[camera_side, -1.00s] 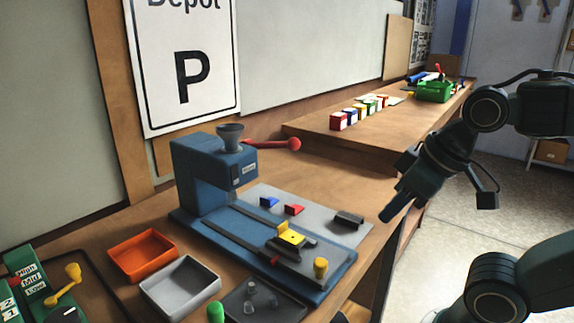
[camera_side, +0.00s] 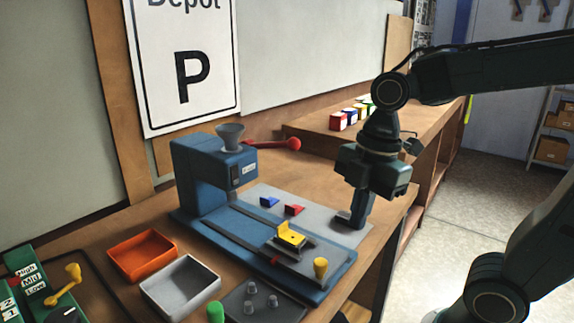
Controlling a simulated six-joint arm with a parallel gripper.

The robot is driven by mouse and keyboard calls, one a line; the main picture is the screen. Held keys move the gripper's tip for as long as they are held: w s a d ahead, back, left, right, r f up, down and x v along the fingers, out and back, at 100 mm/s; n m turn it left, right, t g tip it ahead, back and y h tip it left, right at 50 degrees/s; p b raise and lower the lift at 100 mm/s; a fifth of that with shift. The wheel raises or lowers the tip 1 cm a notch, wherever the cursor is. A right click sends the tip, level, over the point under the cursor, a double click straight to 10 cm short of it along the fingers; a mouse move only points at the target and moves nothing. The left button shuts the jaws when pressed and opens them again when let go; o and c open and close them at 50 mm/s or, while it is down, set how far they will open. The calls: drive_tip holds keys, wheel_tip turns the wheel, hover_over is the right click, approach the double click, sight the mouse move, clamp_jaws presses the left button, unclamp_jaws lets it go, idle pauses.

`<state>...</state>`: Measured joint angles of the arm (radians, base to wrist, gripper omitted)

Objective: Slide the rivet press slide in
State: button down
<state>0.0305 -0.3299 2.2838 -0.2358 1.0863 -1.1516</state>
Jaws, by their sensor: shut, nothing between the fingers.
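The blue rivet press (camera_side: 205,175) stands on the bench with a funnel on top and a red-knobbed lever at its right. Its slide (camera_side: 288,256) sits on the rails toward the front of the base, out from under the press head. A yellow fixture (camera_side: 291,234) rests on the slide, and a yellow knob (camera_side: 320,268) stands at its front end. My gripper (camera_side: 361,222) points down, shut and empty, over the right end of the grey plate, to the right of the slide and apart from it. It partly hides a dark block there.
A blue piece (camera_side: 269,202) and a red piece (camera_side: 293,210) lie on the grey plate (camera_side: 330,228). An orange tray (camera_side: 142,254), a grey tray (camera_side: 180,287) and a dark tray (camera_side: 240,311) with small rivets stand in front. A green knob (camera_side: 215,312) is close by.

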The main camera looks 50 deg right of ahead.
drive_tip(key=w+f+n+g, duration=0.4)
drive_tip(key=n, duration=1.1)
drive_tip(key=shift+w+a+g+y, duration=0.3)
drive_tip(key=shift+a, duration=0.15)
drive_tip(key=x, duration=0.3)
drive_tip(key=w+x, duration=0.1)
drive_tip(key=x, duration=0.5)
drive_tip(key=shift+w+d+f, duration=0.15)
drive_tip(key=shift+d+f, duration=0.2)
drive_tip(key=shift+f, duration=0.15)
drive_tip(key=shift+w+d, duration=0.25)
drive_tip(key=shift+w, duration=0.25)
drive_tip(key=shift+w+d, duration=0.25)
drive_tip(key=shift+w, duration=0.3)
